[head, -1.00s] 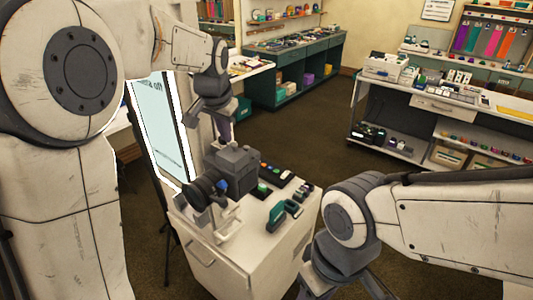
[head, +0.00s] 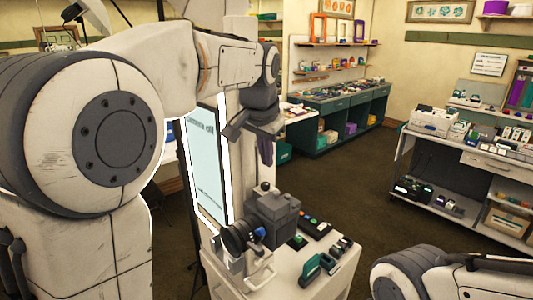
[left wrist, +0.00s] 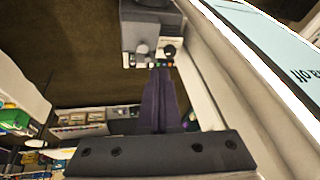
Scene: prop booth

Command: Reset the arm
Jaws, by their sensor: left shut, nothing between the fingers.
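My left arm comes in from the left, and its gripper (head: 265,152) points down with its fingers shut and empty. It hangs above a dark grey camera (head: 273,218) with a large lens, which stands on a small white cabinet (head: 325,277). There is a clear gap between the fingertips and the camera. In the left wrist view the shut dark fingers (left wrist: 158,100) show close together with nothing between them. Part of my right arm (head: 440,275) is at the bottom right; its gripper is out of the picture.
A lit screen panel (head: 205,165) stands close to the left of my left gripper. A green item (head: 311,268) and small dark devices lie on the cabinet. A teal workbench (head: 340,108) and a white shelf unit (head: 452,165) stand farther back. Open brown floor lies between.

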